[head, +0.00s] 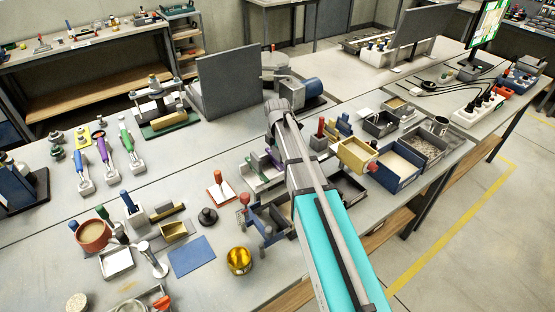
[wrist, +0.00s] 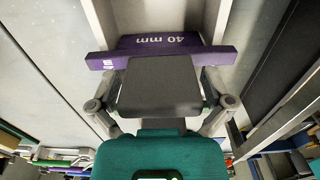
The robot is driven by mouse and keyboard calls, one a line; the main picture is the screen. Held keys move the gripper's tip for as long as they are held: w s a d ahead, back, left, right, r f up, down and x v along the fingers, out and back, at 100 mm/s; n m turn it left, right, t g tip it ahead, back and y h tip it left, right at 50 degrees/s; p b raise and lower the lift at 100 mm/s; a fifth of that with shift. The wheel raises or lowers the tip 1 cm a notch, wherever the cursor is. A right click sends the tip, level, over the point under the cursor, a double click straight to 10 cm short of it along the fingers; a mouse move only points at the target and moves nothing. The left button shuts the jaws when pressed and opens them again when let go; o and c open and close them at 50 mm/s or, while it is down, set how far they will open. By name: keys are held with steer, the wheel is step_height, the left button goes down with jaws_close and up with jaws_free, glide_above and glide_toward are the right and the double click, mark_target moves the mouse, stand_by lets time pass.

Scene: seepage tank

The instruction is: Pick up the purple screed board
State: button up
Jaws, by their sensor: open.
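The purple screed board (wrist: 165,46) lies across the upper part of the wrist view, marked "40 mm". In the head view a small purple patch (head: 273,157) shows beside my arm, probably part of the board. My arm hides the gripper there.
Pale walls of a tank or frame run beside the board in the wrist view. In the head view, a yellow box (head: 357,156) and a blue-sided tray (head: 397,167) stand right of my arm. A gold cup (head: 239,260) and blue mat (head: 192,256) lie left.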

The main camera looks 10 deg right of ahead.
steer(key=c, duration=1.1)
steer(key=shift+o, duration=0.2)
steer(key=shift+r, duration=0.1)
step_height(320, 180, up, 10)
steer(key=p, duration=1)
